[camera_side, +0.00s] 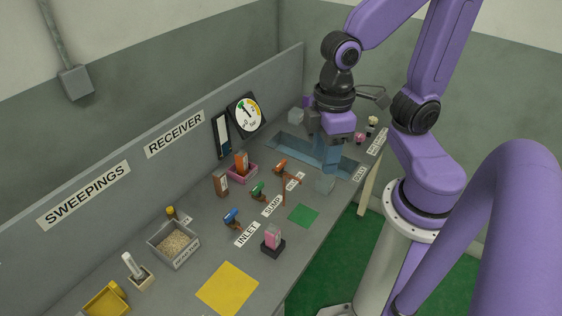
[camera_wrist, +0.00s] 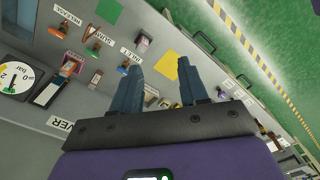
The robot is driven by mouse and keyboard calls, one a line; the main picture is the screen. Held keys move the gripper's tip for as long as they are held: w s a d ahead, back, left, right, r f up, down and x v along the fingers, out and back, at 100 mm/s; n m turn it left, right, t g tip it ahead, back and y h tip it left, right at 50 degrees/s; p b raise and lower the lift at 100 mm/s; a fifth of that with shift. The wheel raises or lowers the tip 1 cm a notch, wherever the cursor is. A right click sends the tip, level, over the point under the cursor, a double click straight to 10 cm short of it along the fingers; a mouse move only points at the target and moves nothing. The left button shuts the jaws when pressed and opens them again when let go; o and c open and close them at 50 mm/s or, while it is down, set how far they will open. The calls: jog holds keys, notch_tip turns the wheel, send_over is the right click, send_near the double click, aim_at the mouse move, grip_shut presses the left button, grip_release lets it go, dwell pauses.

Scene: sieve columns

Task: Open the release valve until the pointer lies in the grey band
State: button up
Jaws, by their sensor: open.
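The release valve, with an orange handle (camera_side: 281,167), stands on the bench beside the RELEASE label (camera_side: 295,181); it also shows small at upper left in the wrist view (camera_wrist: 63,28). The round gauge (camera_side: 246,114) is on the back panel, with coloured arcs and a dark pointer that seems to point up and left. I cannot make out a grey band or whether the pointer lies in it. The gauge is cut by the left edge of the wrist view (camera_wrist: 14,80). My gripper (camera_wrist: 160,88) is open and empty, above the bench's far end, right of the valve in the side view and apart from it.
A green-handled valve (camera_side: 257,189) and a blue-handled valve (camera_side: 231,216) stand in line with the orange one. An orange block in a pink tray (camera_side: 243,174) and a brown block (camera_side: 220,183) are near the panel. A pink-topped item (camera_side: 272,238) stands in front.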

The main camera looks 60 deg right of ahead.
jog(key=w+d+f+m, duration=0.1)
jog(key=w+f+m, duration=0.2)
jog(key=w+m, duration=0.7)
jog(key=m, duration=1.8)
send_over(281, 163)
notch_tip(281, 163, down, 16)
jog(key=r, duration=0.1)
notch_tip(281, 163, down, 17)
jog(key=shift+f, duration=0.2)
grip_shut()
